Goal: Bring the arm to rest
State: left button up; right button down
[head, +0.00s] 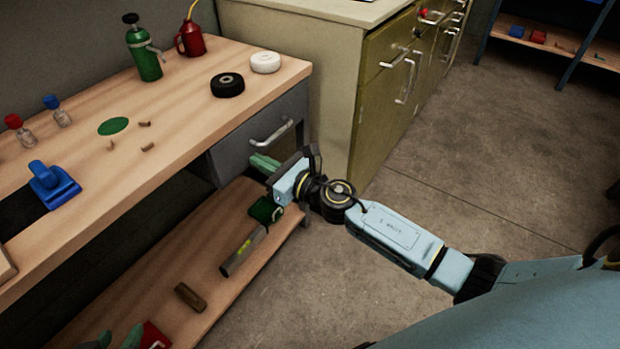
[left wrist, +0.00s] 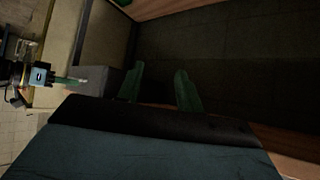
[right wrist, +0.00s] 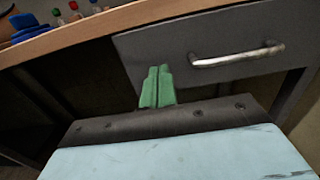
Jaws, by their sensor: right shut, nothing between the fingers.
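My right arm reaches in from the right in the head view, and its gripper (head: 264,163) is in front of the grey drawer under the bench. In the right wrist view the green fingers (right wrist: 157,86) are pressed together with nothing between them, left of the drawer handle. My left gripper (head: 117,339) shows only as green fingertips at the bottom left edge of the head view. In the left wrist view its fingers (left wrist: 160,88) are apart and empty, over a dark area. My right gripper (left wrist: 72,81) also shows at the left of that view.
The grey drawer (head: 237,152) with a metal handle (head: 272,134) is close to my right gripper. A wooden bench (head: 190,100) holds bottles, wheels and a blue tool (head: 54,186). A lower shelf (head: 225,290) carries several items. Floor (head: 470,170) is free at the right.

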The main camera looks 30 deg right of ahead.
jog(key=v, duration=0.9)
